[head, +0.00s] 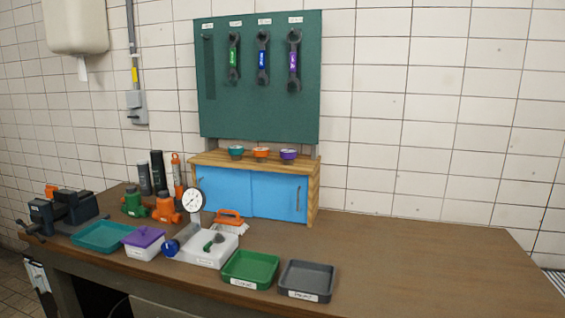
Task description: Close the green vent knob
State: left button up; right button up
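A small green knob or lever (213,243) shows on the top of a white box-like unit (208,254) on the workbench, left of centre. A round dial gauge (193,200) stands up behind the unit, and a grey cylinder with a blue end (176,245) lies at its left side. I cannot tell from this view whether the green knob is open or closed. Neither of my grippers is in view.
Green (250,270) and grey (306,281) trays stand right of the unit. A teal tray (101,237), a purple-lidded box (143,243) and a vise (62,208) are to the left. A blue-doored cabinet (252,193) stands behind. The bench's right side is clear.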

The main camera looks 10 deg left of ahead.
aim_at(207, 248)
jog(key=i+j+u, duration=0.15)
jog(key=u, duration=0.3)
jog(key=i+u, duration=0.2)
jog(key=u, duration=0.3)
